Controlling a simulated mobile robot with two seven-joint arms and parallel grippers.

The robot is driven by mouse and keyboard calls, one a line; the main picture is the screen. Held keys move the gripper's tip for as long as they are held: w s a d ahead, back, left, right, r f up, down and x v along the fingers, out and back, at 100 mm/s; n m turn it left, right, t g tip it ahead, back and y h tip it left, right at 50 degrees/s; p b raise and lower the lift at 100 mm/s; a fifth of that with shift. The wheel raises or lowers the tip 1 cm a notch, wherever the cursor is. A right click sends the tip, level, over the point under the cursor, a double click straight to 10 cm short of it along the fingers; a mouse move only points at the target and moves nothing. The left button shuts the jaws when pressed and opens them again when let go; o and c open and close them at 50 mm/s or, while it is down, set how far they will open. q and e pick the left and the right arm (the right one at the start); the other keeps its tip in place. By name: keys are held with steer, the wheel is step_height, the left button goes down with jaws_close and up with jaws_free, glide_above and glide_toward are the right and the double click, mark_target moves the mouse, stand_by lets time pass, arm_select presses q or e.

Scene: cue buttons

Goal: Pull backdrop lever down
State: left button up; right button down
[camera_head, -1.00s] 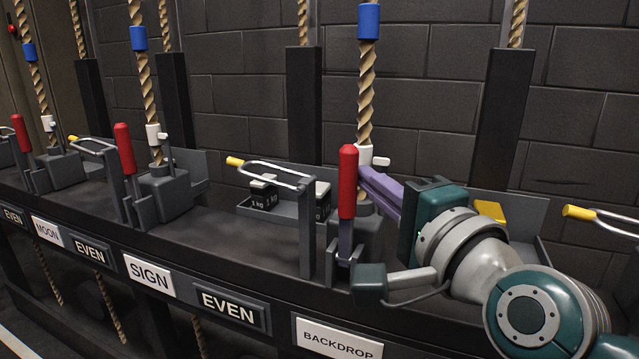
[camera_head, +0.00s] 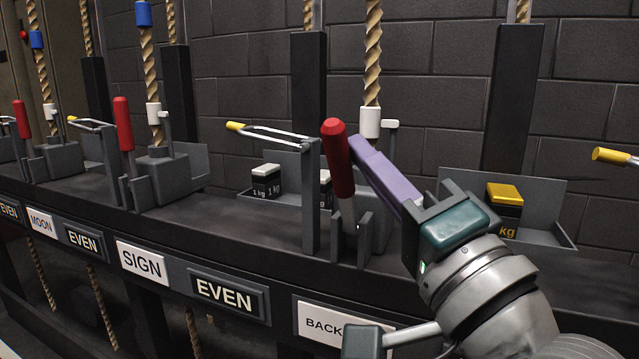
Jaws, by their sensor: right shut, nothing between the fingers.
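The backdrop lever (camera_head: 338,158) has a red grip on a metal shaft, set in a grey bracket above the partly covered BACKDROP sign (camera_head: 318,323). It stands nearly upright, its top tilted toward me and to the left. My right gripper (camera_head: 360,148) comes in from the lower right. Its purple fingers are shut and empty, with their tips just behind and right of the red grip. They look very close to it; I cannot tell whether they touch. The backdrop rope (camera_head: 373,55) rises behind through a white collar (camera_head: 370,122). My left gripper is not in view.
Red levers for SIGN (camera_head: 123,122) and MOON (camera_head: 21,119) stand upright to the left. A yellow-tipped metal loop (camera_head: 270,133) reaches left beside the backdrop lever. Trays hold black-and-white weights (camera_head: 266,181) and a gold-topped weight (camera_head: 504,198). A dark brick wall stands behind.

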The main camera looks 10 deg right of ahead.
steer(key=s+a+f+n+g+y+b, duration=0.1)
steer(key=s+f+n+g+y+b, duration=0.1)
steer(key=f+n+y+b, duration=0.2)
steer(key=s+a+f+n+g+y+b, duration=0.2)
steer(key=f+n+y+b, duration=0.2)
steer(key=n+y+b, duration=0.7)
steer(key=n+b, duration=0.1)
steer(key=n, duration=0.2)
steer(key=shift+s, duration=0.35)
steer(key=shift+a, duration=0.1)
